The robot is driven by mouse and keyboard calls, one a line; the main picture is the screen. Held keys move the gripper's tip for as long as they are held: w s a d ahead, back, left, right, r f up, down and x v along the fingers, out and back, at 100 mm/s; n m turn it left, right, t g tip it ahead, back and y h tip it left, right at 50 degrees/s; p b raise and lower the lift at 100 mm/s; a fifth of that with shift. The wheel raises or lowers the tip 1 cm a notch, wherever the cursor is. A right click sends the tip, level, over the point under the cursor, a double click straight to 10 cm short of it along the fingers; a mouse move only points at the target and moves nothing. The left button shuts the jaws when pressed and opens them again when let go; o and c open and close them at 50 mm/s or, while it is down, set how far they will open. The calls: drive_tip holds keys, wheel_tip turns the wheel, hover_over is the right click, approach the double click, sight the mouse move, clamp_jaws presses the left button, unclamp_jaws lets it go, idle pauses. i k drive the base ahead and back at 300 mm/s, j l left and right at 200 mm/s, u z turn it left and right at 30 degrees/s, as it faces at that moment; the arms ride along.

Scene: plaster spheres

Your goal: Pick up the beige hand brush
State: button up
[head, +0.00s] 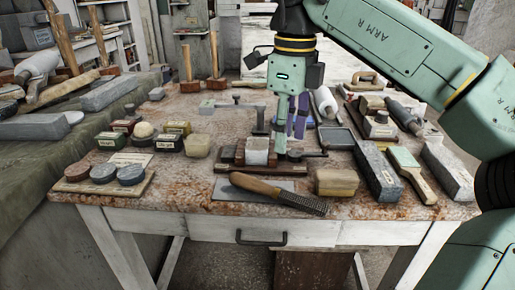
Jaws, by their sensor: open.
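My gripper (282,128) hangs pointing down over the middle of the workbench, with its fingers apart and nothing seen between them. Below and just left of it is a pale block in a dark wooden holder (230,155). A beige, block-shaped piece (337,181) lies near the front edge, right of and nearer than my gripper; it may be the beige hand brush. A wooden-handled tool with a grey-green face (408,170) lies farther right and also looks like a hand brush. I cannot tell for certain which is meant. My gripper is apart from both.
A wooden-handled rasp (275,192) lies at the front edge. A long grey stone block (377,172) stands between the beige piece and the grey-green tool. Small tins (167,142) and round discs (103,173) sit at the left. Bare bench (185,185) shows at the front left.

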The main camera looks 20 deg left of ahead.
sight(329, 182)
drive_tip(key=i+j+z, duration=0.2)
drive_tip(key=j, duration=0.15)
drive_tip(key=j+z, duration=0.25)
drive_tip(key=j, duration=0.15)
drive_tip(key=i+j+z, duration=0.2)
drive_tip(key=j, duration=0.2)
drive_tip(key=k, duration=0.1)
